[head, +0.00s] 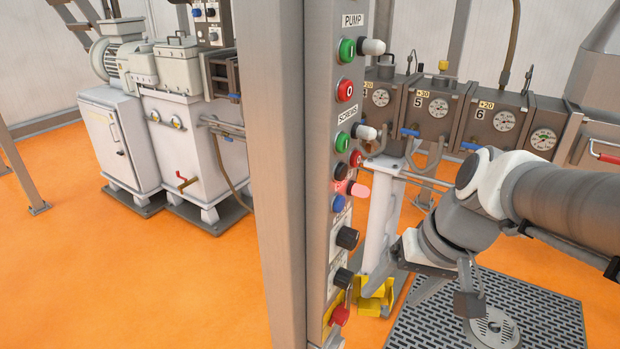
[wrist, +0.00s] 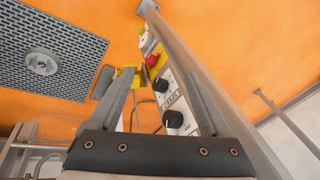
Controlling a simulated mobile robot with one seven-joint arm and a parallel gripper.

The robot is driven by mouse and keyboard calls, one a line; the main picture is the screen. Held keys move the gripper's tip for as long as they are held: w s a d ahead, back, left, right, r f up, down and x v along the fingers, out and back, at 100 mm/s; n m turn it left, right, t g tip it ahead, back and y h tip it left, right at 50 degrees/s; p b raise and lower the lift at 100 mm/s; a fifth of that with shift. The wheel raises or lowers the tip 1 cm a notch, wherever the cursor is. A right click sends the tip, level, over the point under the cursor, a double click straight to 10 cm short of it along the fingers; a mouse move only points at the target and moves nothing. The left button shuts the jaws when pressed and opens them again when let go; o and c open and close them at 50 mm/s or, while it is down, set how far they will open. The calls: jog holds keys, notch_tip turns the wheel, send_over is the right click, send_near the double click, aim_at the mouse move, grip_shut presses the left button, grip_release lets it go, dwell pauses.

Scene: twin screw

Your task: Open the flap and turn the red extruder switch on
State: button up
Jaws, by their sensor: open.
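A narrow control panel (head: 320,240) runs down the side of a grey post. Near its foot, a red knob (head: 338,315) sits against yellow; a red part also shows beyond the black knobs in the wrist view (wrist: 152,61). I cannot tell whether this is the extruder switch. No flap can be made out clearly. My gripper (wrist: 160,76) is open, its two fingers apart with nothing held between them. In the wrist view the panel's lower part lies beyond and between the fingers. In the head view my arm comes in from the right; the fingertips are hard to make out.
Two black knobs (head: 346,238) sit above the red knob. Higher are green and red pump and screws buttons and a pinkish-red part (head: 357,190). The grey post (head: 270,170) stands left of the panel. A floor grate (head: 540,315) and gauge boxes (head: 430,105) are on the right.

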notch_tip(320, 180, down, 18)
jog(key=w+d+m+g+y+b, duration=0.1)
jog(key=w+d+m+y+b, duration=0.2)
jog(key=m+y+b, duration=0.35)
jog(key=m+t+y+b, duration=0.5)
jog(key=m+t+b, duration=0.1)
jog(key=t+b, duration=0.3)
send_near(346, 319)
jog(key=b+x, duration=0.1)
jog(key=x, duration=0.3)
jog(key=b+x, duration=0.1)
jog(key=x, duration=0.4)
jog(key=shift+w+a+f+b, duration=0.2)
jog(key=shift+w+b, duration=0.1)
jog(key=shift+b, duration=0.1)
grip_shut()
